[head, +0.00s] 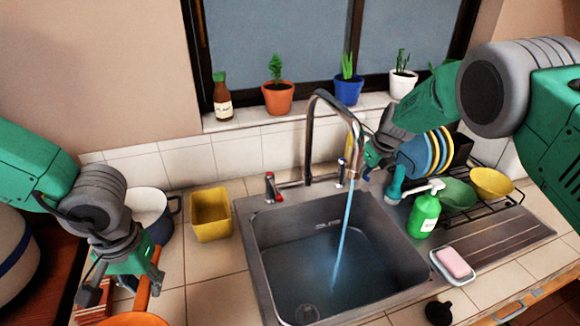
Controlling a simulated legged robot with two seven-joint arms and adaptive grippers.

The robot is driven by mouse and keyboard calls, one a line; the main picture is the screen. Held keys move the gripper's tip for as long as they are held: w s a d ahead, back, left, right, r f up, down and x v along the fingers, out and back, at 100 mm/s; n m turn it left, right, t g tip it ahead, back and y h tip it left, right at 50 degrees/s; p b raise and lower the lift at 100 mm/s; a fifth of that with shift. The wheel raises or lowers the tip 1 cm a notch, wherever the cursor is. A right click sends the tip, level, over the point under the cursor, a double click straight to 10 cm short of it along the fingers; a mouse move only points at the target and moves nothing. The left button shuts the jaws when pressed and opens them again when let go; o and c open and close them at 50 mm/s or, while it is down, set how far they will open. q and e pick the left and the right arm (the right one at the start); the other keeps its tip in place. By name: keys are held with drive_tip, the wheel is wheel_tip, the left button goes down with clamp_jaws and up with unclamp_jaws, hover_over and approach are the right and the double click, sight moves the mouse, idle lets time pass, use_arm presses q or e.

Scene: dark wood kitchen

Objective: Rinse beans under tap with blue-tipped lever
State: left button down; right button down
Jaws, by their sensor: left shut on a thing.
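The tap (318,110) arches over the sink (243,237), and a blue stream of water (344,235) runs from its spout into the basin. The blue-tipped lever (341,168) stands at the right of the tap's base; a red-tipped lever (270,187) stands at the left. My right gripper (366,160) is beside the blue-tipped lever, behind the stream; its fingers are too small and overlapped to read. My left gripper (128,284) is shut on the handle of an orange vessel (137,320), which is mostly cut off by the bottom edge. No beans can be made out.
A dark blue pot (172,215) and yellow container (210,214) stand left of the sink. A green soap bottle (424,214), pink soap on a dish (437,262) and a dish rack (506,201) are at right. A black stopper (438,311) lies in front. Potted plants line the sill.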

drive_tip(key=shift+w+r, duration=0.3)
drive_tip(key=c, duration=1.9)
unclamp_jaws()
drive_tip(key=o, duration=0.3)
drive_tip(key=shift+w+a, duration=0.1)
drive_tip(key=shift+a, duration=0.1)
drive_tip(key=shift+o, duration=0.2)
drive_tip(key=shift+w+a+f, duration=0.1)
drive_tip(key=shift+a+f, duration=0.15)
drive_tip(key=v, duration=1.1)
drive_tip(key=shift+a+r, duration=0.25)
drive_tip(key=shift+r, duration=0.15)
drive_tip(key=shift+d, duration=0.1)
